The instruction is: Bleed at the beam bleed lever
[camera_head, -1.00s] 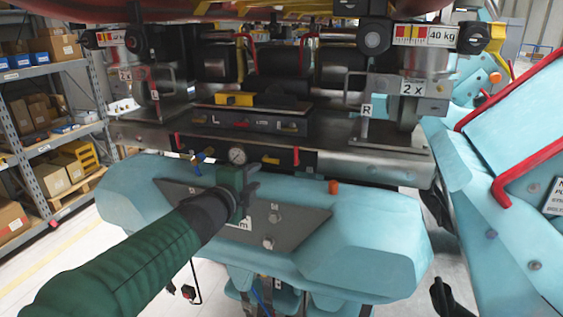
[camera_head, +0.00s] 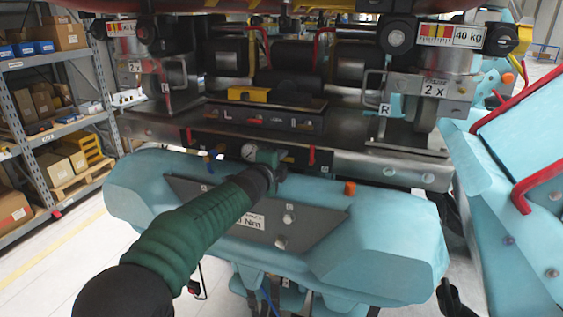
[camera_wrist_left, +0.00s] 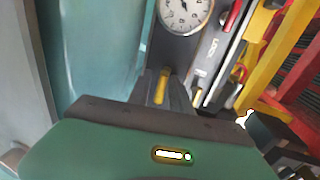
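A dark valve panel under the coaster train's end carries a round white gauge (camera_head: 249,153) and a red lever (camera_head: 312,155). My left gripper (camera_head: 279,168) is at this panel, just right of and below the gauge, and hides the panel part behind it. In the left wrist view, a short yellow lever (camera_wrist_left: 161,88) lies between my two dark fingers (camera_wrist_left: 165,90), below the gauge (camera_wrist_left: 183,12). Whether the fingers press on it is not clear. My right gripper is not visible.
A turquoise bumper body (camera_head: 380,235) with a grey plate (camera_head: 225,205) lies below the panel. A metal beam (camera_head: 360,155) runs above it. A turquoise unit with red handles (camera_head: 525,190) stands right; shelves with boxes (camera_head: 45,120) stand left.

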